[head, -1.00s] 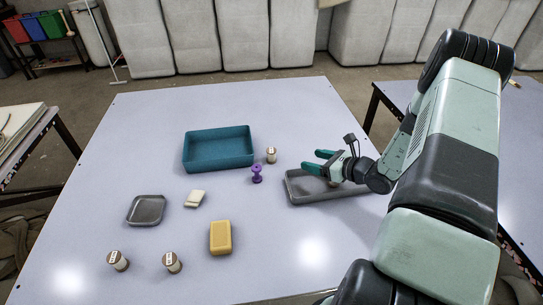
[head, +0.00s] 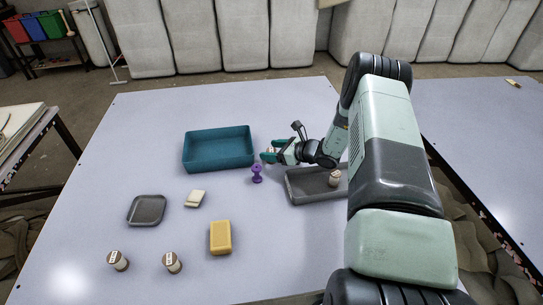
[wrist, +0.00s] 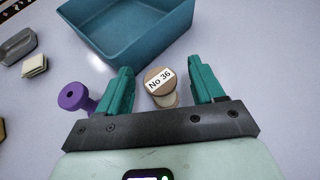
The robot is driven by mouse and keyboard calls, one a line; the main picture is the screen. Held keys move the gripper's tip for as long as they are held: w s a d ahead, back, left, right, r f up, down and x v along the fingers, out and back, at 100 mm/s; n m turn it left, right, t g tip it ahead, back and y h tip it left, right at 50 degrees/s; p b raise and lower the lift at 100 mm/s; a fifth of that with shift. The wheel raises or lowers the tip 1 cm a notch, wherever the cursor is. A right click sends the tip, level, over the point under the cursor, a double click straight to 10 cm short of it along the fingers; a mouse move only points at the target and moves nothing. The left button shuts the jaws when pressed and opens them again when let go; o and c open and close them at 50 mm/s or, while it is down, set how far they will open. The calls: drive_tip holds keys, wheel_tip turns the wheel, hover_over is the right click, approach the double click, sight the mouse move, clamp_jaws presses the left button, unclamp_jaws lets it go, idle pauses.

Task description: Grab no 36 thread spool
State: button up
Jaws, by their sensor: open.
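The No 36 thread spool (wrist: 161,85) stands upright with its label facing up in the wrist view. It sits between the two open teal fingers of my gripper (wrist: 163,88), with a gap visible on each side. In the head view my gripper (head: 270,155) is at the right of the teal bin, and its fingers largely hide the spool there. Another spool (head: 335,178) stands in the grey tray (head: 300,190). Two more labelled spools, one at the front left (head: 118,261) and one beside it (head: 172,263), stand on the table; their labels are too small to read.
A purple spool-shaped object (head: 257,174) stands close to the left finger. A yellow block (head: 220,238), a cream block (head: 195,198) and a small grey tray (head: 146,210) lie to the left. The table's front middle is clear.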

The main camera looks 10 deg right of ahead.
drive_tip(key=shift+w+a+f, duration=0.15)
drive_tip(key=shift+w+a, duration=0.1)
drive_tip(key=shift+a, duration=0.05)
drive_tip(key=c, duration=1)
drive_tip(key=shift+c, duration=0.2)
